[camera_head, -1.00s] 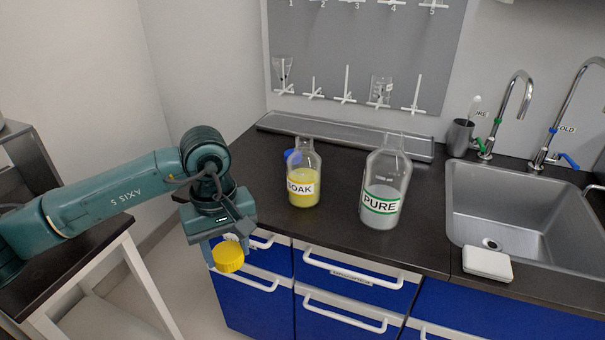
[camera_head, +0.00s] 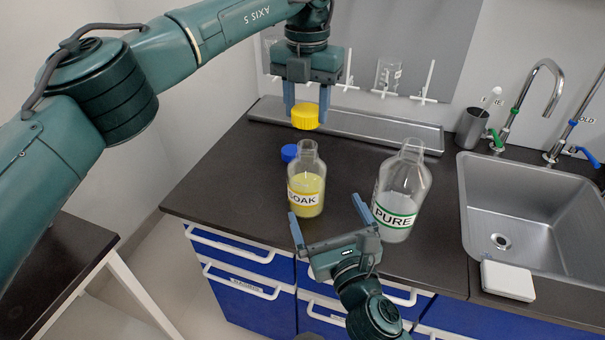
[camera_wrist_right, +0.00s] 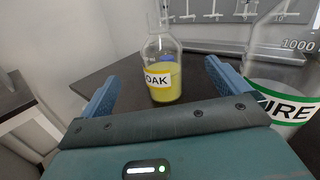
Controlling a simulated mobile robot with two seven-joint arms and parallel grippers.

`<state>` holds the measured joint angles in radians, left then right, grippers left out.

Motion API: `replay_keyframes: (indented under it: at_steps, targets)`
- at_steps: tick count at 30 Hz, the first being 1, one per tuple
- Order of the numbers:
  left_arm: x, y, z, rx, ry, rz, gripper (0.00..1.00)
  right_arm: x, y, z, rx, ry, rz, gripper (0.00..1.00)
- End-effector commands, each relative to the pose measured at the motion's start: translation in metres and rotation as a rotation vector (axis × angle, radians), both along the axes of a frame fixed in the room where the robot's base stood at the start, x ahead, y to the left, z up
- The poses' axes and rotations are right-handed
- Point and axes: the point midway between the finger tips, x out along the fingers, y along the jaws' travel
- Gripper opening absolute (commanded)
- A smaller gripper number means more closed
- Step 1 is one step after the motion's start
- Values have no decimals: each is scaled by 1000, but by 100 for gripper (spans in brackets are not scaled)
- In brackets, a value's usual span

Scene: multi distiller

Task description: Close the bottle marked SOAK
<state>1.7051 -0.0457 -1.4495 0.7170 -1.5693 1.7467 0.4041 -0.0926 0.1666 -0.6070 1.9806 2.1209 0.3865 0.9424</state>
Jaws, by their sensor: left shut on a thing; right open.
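The SOAK bottle (camera_head: 306,185) stands upright and uncapped on the dark counter, with yellow liquid inside and a yellow-edged label. It also shows in the right wrist view (camera_wrist_right: 162,70). My left gripper (camera_head: 306,108) is shut on a yellow cap (camera_head: 305,117), held above the bottle's open neck, apart from it. My right gripper (camera_head: 328,222) is open, in front of the SOAK bottle, with its fingers pointing toward it. In the right wrist view the bottle stands ahead between the open fingers (camera_wrist_right: 160,84), not gripped.
The PURE bottle (camera_head: 399,195), uncapped with a green-edged label, stands close to my right gripper's right finger. A blue cap (camera_head: 289,152) lies behind the SOAK bottle. A metal tray (camera_head: 352,127) runs along the back. The sink (camera_head: 515,200) and a white box (camera_head: 507,281) are at right.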

Motion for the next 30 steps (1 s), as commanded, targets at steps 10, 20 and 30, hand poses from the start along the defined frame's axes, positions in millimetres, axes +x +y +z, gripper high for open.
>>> replay_keyframes:
  at_steps: [10, 20, 30]
  targets:
    - [1, -4, 6, 0, 1, 66, 25, 4, 2, -9, 96, 88, -10, 100]
    - [1, -3, 6, 0, 1, 64, 25, 17, 6, -9, 94, 83, -10, 100]
    - [1, -3, 6, 0, 1, 63, 25, 78, 24, -8, 94, 83, -11, 100]
